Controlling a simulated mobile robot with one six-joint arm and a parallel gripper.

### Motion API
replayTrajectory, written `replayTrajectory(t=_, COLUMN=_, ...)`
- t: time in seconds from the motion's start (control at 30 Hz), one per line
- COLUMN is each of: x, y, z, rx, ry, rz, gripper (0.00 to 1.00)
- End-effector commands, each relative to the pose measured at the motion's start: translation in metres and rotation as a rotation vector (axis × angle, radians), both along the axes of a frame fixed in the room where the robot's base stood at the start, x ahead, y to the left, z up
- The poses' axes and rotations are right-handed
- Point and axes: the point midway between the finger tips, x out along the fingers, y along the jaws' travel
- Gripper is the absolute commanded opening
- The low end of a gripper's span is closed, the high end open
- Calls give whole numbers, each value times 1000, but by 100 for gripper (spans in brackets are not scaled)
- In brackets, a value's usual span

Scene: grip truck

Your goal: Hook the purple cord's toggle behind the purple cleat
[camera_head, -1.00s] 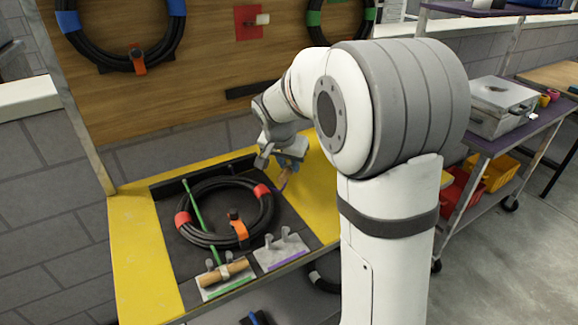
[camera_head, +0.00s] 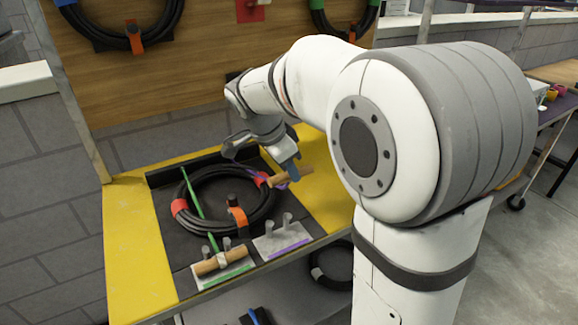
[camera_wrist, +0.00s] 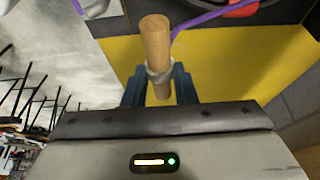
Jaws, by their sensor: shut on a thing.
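The wooden toggle (camera_head: 300,174) of the purple cord is held in my gripper (camera_head: 286,172), above the right part of the tray. In the wrist view the toggle (camera_wrist: 155,42) stands between the blue fingers of my gripper (camera_wrist: 158,80), which are shut on it. The purple cord (camera_wrist: 212,16) runs off to the upper right there; in the head view a bit of it (camera_head: 252,171) shows over the coil. The purple cleat (camera_head: 281,241), a pale plate with two grey posts and a purple front stripe, sits at the tray's front edge, below and nearer than my gripper. Nothing is on it.
A black hose coil (camera_head: 182,222) with red and orange bands lies on the dark tray. A green cord (camera_head: 195,207) crosses it to a wooden toggle (camera_head: 218,263) at the green cleat (camera_head: 226,276), left of the purple one. Yellow borders (camera_head: 130,240) flank the tray.

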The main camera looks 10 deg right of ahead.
Motion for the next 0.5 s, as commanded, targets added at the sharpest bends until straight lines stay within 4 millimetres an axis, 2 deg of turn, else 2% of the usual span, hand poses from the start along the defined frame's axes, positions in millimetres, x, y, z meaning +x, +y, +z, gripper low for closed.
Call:
replayTrajectory(t=0.27, x=-3, y=2, z=0, rx=1, ry=-2, rz=3, gripper=2)
replayTrajectory(t=0.5, x=-25, y=10, z=-1, rx=1, ry=-2, rz=4, gripper=2)
